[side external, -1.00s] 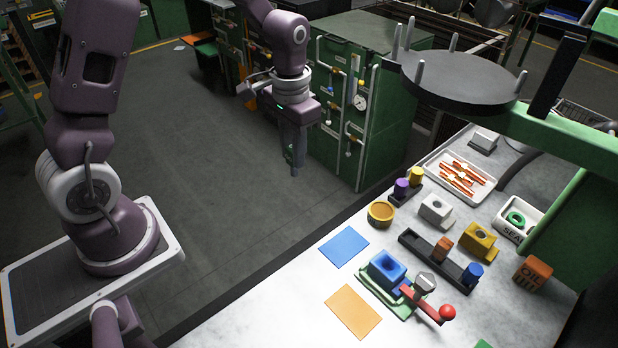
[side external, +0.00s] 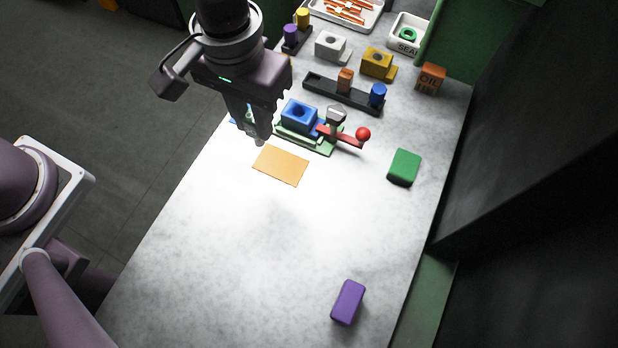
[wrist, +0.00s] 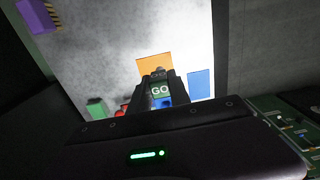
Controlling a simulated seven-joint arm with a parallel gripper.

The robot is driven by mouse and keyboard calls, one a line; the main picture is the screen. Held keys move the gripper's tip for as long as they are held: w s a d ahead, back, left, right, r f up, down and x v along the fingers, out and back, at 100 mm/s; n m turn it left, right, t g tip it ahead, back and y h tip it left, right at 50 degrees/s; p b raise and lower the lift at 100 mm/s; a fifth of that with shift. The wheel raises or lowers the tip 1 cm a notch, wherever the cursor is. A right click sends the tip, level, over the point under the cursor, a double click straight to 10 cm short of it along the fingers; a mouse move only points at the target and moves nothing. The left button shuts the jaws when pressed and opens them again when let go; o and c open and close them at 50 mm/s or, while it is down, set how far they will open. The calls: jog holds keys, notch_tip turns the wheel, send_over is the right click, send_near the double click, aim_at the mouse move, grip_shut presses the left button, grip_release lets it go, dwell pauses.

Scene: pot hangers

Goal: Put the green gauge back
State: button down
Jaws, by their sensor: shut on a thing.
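My gripper (side external: 252,134) is shut on the green gauge, a small green piece marked "GO" (wrist: 160,90), which shows between the fingers in the wrist view. In the side view the fingers mostly hide it. The gripper points down near the orange mat (side external: 281,166), left of the blue block with a hole (side external: 299,115). A black rack (side external: 318,86) behind that block carries an orange-brown piece (side external: 345,80) and a blue cylinder (side external: 377,95), with bare rack to their left.
The blue block sits on a green fixture with a red-knobbed lever (side external: 362,134). A green block (side external: 404,167) and a purple block (side external: 348,301) lie to the right and front. White (side external: 330,45) and yellow (side external: 377,63) blocks stand behind the rack. The front table is mostly clear.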

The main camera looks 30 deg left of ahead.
jog(key=s+d, duration=0.3)
send_over(273, 192)
notch_tip(273, 192, down, 10)
jog(key=shift+f, duration=0.1)
jog(key=c, duration=1.2)
grip_release()
